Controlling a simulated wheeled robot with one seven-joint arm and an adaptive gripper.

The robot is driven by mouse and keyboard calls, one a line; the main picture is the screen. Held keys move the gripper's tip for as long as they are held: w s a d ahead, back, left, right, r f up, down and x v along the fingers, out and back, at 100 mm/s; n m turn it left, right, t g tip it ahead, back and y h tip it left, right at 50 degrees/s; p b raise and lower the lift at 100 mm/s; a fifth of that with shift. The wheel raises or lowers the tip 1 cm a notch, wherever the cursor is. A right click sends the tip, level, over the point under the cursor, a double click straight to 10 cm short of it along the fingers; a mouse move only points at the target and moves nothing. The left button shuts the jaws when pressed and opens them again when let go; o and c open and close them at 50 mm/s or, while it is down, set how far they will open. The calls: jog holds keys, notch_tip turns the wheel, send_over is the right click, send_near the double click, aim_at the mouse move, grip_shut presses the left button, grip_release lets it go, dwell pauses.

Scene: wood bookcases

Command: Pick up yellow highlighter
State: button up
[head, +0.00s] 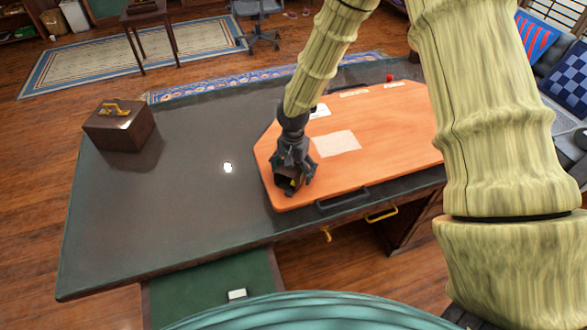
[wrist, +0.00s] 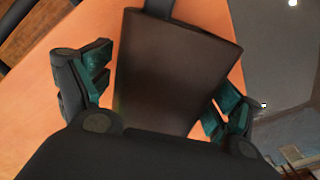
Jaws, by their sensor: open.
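My gripper (head: 293,170) is low over the near left part of the orange board on the desk. In the wrist view its two fingers (wrist: 168,85) are spread apart, on either side of a dark brown, flat-faced block-like object (wrist: 180,65). I cannot tell whether the fingers touch it. I cannot make out the yellow highlighter for certain. A tiny yellow spot (head: 292,184) shows at the fingers in the head view, too small to identify.
The orange board (head: 390,125) lies on the dark desk (head: 180,220), with a pale sheet (head: 337,143) right of my gripper. A brown box with a yellow handle (head: 120,125) stands far left. A small white item (head: 228,167) lies on clear desk between them.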

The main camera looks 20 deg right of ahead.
jog(key=c, duration=1.2)
jog(key=shift+c, duration=0.2)
jog(key=shift+r, duration=0.1)
